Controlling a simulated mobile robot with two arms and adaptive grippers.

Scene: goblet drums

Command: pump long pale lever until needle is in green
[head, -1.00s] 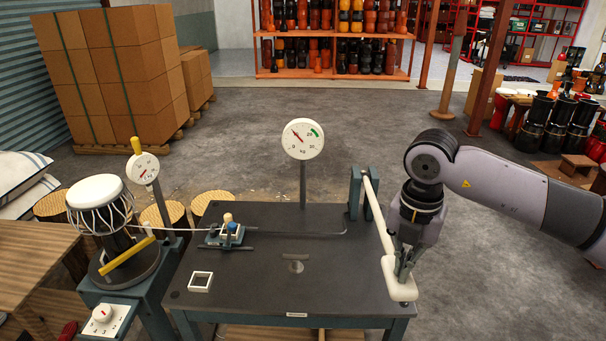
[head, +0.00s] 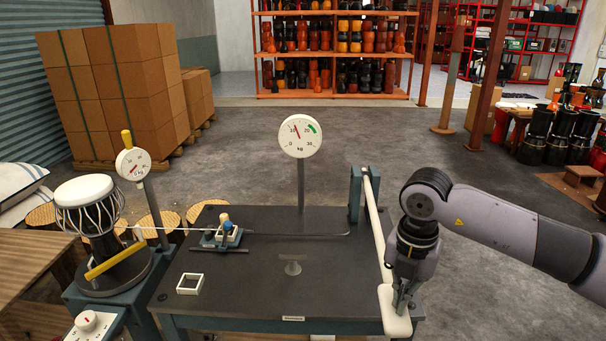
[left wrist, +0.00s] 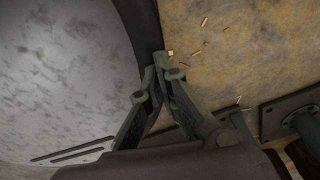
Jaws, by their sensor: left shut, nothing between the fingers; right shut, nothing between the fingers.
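The long pale lever (head: 377,226) runs from a blue-green bracket (head: 356,194) at the table's right side to a wide flat end (head: 397,318) near the front right corner. My right gripper (head: 403,306) is shut and empty, with its fingertips on or just over this end; contact is hard to tell. The big round gauge (head: 300,136) stands on a post behind the table. Its needle (head: 297,131) points up and slightly left, short of the green band (head: 312,128) at upper right. My left gripper (left wrist: 165,75) shows only in the left wrist view, shut and empty.
A white-topped drum (head: 90,205) stands at left, with a small gauge (head: 133,164) behind it. The dark table (head: 240,285) holds a small clamp device (head: 222,234) and a white square frame (head: 189,284). Stacked boxes (head: 120,90) stand at the back left.

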